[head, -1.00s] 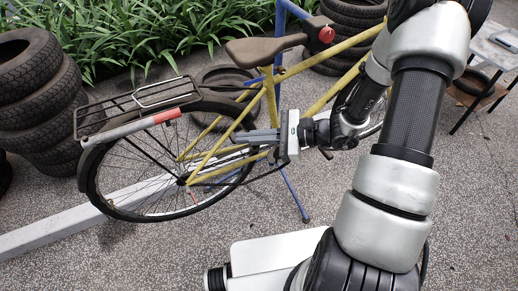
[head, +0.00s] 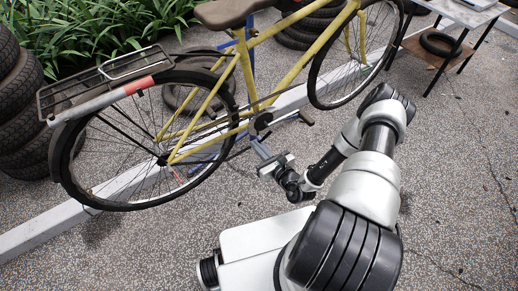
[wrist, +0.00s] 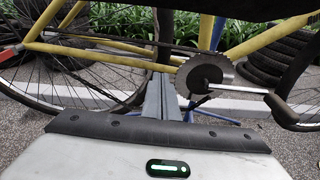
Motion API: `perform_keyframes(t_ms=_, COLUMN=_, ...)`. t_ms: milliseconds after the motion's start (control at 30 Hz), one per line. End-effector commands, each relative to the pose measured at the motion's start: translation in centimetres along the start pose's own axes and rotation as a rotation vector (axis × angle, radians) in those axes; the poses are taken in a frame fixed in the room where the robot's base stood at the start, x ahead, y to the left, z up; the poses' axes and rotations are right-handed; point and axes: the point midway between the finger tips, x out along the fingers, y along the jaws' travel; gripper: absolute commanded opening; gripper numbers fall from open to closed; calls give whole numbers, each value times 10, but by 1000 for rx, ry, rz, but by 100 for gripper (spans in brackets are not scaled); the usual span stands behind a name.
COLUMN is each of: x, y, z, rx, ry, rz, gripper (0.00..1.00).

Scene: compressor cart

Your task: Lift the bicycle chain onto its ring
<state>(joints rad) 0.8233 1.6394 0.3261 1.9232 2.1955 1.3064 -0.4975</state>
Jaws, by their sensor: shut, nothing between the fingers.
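The yellow bicycle (head: 240,75) stands with its rear wheel (head: 75,165) to the left. Its toothed chain ring (wrist: 211,72) is right of centre in the wrist view, with a crank (wrist: 240,89) running right from it. In the head view the ring (head: 262,120) is small and dark. A thin dark line (wrist: 125,43), possibly the chain, runs from the left toward the ring; whether it sits on the teeth I cannot tell. My gripper (head: 256,143) is shut and empty, its fingers pointing at the bicycle just below the ring. In the wrist view the fingertips (wrist: 160,77) appear left of the ring.
A pedal (head: 306,117) juts out right of the ring. A pale beam (head: 40,232) lies on the ground behind the bicycle, near a blue stand (wrist: 206,28). Stacked tyres (head: 20,130) are at left, and a small table (head: 455,15) at upper right. The paving in front is open.

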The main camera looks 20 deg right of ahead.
Motion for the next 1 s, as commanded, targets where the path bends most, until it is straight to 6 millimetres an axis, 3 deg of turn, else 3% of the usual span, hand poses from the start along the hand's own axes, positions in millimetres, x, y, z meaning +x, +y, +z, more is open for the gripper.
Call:
perform_keyframes(t_ms=267, x=61, y=1, z=-1, rx=-1, ry=-2, rz=3, gripper=0)
perform_keyframes(t_ms=400, x=74, y=1, z=18, rx=-1, ry=-2, rz=2, gripper=0)
perform_keyframes(t_ms=1000, x=86, y=0, z=32, rx=-5, ry=-1, rz=3, gripper=0)
